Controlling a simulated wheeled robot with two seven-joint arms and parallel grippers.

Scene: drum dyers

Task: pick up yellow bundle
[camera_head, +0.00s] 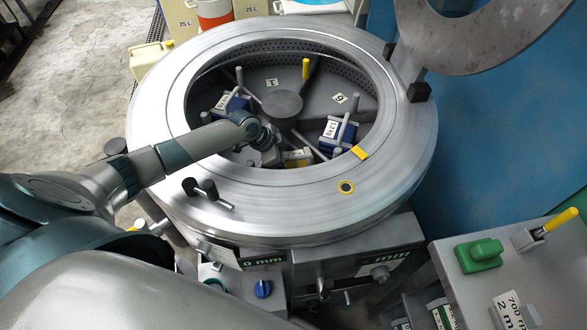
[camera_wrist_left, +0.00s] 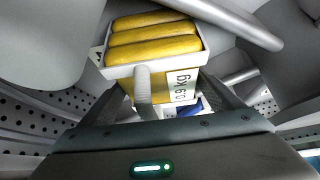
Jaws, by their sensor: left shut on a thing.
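The yellow bundle (camera_wrist_left: 155,45) shows in the left wrist view as several yellow rolls in a white holder with a weight label and a grey post at its front. In the head view the bundle (camera_head: 297,156) is low in the drum's front part, partly hidden by my left gripper. My left gripper (camera_head: 272,156) reaches down through the drum's round opening and is shut on the bundle. In the left wrist view its fingers lie either side of the holder; the exact contact is hidden. My right gripper is not in view.
The round metal drum rim (camera_head: 160,120) surrounds my arm. Blue bundles sit inside at the right (camera_head: 338,131) and back left (camera_head: 232,103), among dividers and a central hub (camera_head: 282,103). The open lid (camera_head: 480,35) stands at the upper right. A grey bench (camera_head: 545,265) is at right.

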